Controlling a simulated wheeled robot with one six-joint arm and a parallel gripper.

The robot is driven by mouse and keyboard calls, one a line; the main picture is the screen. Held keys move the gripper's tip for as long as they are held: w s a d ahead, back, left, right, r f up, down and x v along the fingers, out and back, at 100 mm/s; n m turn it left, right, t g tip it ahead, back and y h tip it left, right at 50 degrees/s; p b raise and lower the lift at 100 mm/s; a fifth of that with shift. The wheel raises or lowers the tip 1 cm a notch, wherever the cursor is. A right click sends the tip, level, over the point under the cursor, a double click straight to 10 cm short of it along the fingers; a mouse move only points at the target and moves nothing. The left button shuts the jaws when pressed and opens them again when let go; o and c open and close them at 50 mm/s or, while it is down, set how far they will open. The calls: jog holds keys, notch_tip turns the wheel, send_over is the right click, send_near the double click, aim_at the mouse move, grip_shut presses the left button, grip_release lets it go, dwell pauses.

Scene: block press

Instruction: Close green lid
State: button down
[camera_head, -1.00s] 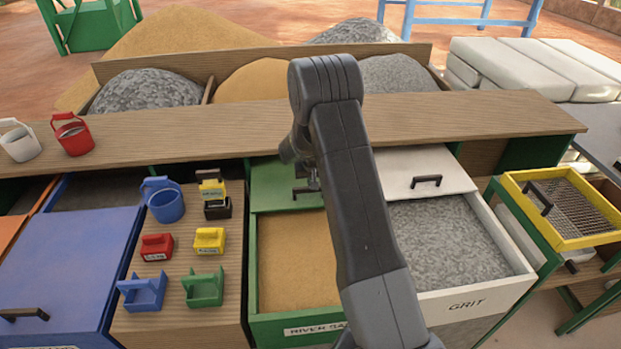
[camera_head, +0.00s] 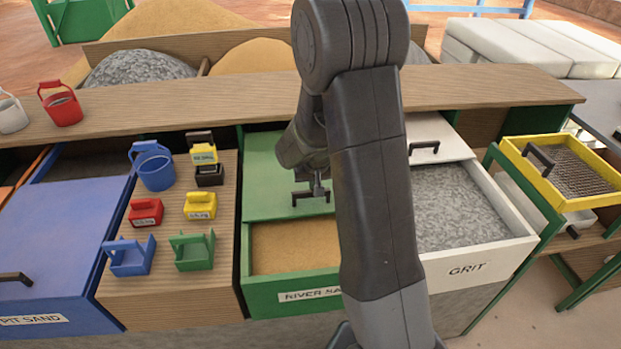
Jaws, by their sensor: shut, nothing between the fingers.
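The green lid (camera_head: 268,180) lies over the back part of the green river sand bin (camera_head: 262,296). Sand (camera_head: 290,246) shows in the uncovered front part. The lid has a black handle (camera_head: 298,198) near its front edge. My gripper (camera_head: 317,192) is at this handle, at its right side, with its fingers shut and nothing between them. Whether the fingers touch the handle I cannot tell. My arm hides the right part of the lid and bin.
A white grit bin (camera_head: 490,262) with a part-open white lid (camera_head: 432,133) stands at right. At left are a blue-lidded bin (camera_head: 62,240) and a wooden top with small coloured weights and a blue bucket (camera_head: 153,166). A wooden shelf (camera_head: 200,112) runs behind.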

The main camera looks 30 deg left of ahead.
jog(key=s+d+b, duration=0.7)
jog(key=s+d, duration=0.5)
jog(key=s, duration=0.2)
jog(key=shift+s+d, duration=0.15)
jog(key=shift+s, duration=0.05)
jog(key=shift+f, duration=0.15)
jog(key=w+a+r, duration=0.2)
jog(key=w+a, duration=0.1)
jog(key=p+v, duration=0.1)
jog(key=v, duration=0.7)
jog(key=shift+d+p, duration=0.3)
jog(key=shift+p, duration=0.05)
